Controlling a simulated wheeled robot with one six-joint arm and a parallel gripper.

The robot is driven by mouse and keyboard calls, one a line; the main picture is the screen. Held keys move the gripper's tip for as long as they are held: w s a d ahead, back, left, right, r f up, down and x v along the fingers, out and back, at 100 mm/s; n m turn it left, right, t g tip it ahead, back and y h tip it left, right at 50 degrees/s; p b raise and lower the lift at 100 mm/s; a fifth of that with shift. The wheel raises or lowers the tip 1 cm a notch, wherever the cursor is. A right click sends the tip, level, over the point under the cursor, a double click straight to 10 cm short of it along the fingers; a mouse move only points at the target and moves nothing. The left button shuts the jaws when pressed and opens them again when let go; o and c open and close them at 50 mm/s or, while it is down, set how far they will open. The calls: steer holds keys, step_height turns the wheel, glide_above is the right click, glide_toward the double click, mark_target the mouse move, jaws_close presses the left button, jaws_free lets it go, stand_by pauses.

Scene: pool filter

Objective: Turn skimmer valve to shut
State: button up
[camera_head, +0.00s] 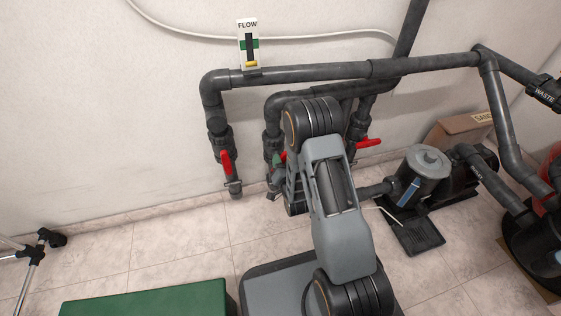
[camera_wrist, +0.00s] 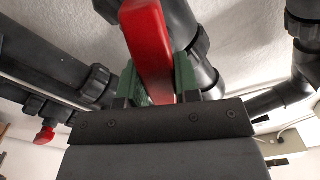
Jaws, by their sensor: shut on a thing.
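My gripper (camera_wrist: 156,78) is shut on a red valve handle (camera_wrist: 150,40), with one green finger on each side of it. In the head view the gripper (camera_head: 278,160) is mostly behind my arm, at the middle pipe. A sliver of the held red handle (camera_head: 284,156) shows there. The left valve's red handle (camera_head: 226,163) points down along its pipe. The right valve's red handle (camera_head: 368,143) sticks out sideways across its pipe. I see no label that tells which valve is the skimmer's.
A flow gauge (camera_head: 249,45) stands on the upper grey pipe (camera_head: 310,71). A pump (camera_head: 424,172) and a cardboard box (camera_head: 466,135) are on the right. A green box (camera_head: 150,298) lies at the front left. A metal stand (camera_head: 32,262) is at the far left. Floor between is clear.

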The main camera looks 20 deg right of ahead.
steer(key=m, duration=0.6)
steer(key=shift+d+f, duration=0.15)
steer(key=shift+f, duration=0.1)
steer(key=m, duration=0.6)
steer(key=shift+f, duration=0.25)
steer(key=shift+m, duration=0.3)
steer(key=o, duration=0.9)
steer(key=shift+d, duration=0.1)
